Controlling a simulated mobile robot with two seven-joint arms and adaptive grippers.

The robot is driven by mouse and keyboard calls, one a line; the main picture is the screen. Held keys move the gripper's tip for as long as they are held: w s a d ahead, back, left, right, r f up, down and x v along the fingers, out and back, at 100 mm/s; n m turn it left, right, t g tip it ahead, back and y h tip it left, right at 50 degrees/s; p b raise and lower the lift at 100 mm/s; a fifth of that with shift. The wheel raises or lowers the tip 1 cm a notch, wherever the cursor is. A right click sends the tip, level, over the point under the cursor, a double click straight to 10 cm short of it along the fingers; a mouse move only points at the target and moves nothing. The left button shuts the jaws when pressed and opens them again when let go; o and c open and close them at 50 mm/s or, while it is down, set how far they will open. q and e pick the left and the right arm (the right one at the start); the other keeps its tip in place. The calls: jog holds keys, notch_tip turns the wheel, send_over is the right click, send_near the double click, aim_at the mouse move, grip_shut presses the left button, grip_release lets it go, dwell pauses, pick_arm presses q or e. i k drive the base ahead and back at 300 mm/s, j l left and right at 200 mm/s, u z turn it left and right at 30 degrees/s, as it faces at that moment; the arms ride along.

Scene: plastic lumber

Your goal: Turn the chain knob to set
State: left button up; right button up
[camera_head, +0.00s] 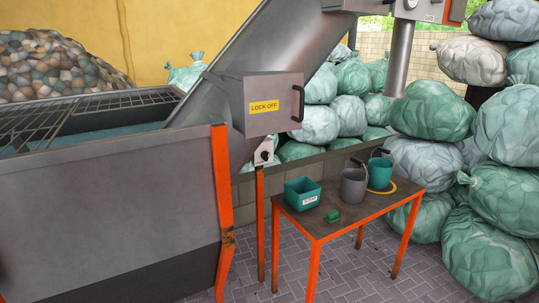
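A small dark round knob (265,155) shows on a small pale grey control box (261,161). The box sits at the top of a thin orange post, just below the grey cabinet with the yellow LOCK OFF label. The knob is too small for me to read its setting or any marks around it, and I cannot tell from a label that it is the chain knob. Neither of my grippers shows in the head view.
The grey hopper (120,190) fills the left. The LOCK OFF cabinet (240,92) has a black handle (298,103). An orange-legged table (345,220) holds a green bin (302,193) and two buckets. Stacked bags (490,215) line the right. Paved floor (440,280) is clear at front.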

aim_at(265, 155)
jog(key=i+l+u, duration=0.2)
jog(key=i+l, duration=0.15)
jog(key=l, duration=0.3)
jog(key=i+l+u, duration=0.1)
jog(key=l, duration=0.25)
jog(key=i+l+u, duration=0.1)
jog(key=i+l, duration=0.15)
jog(key=i+l+u, duration=0.1)
jog(key=l, duration=0.4)
jog(key=i+l+u, duration=0.1)
jog(key=l, duration=0.25)
jog(key=i+l+u, duration=0.1)
jog(key=l, duration=0.3)
jog(key=i+l, duration=0.2)
jog(key=l, duration=0.2)
jog(key=u, duration=0.05)
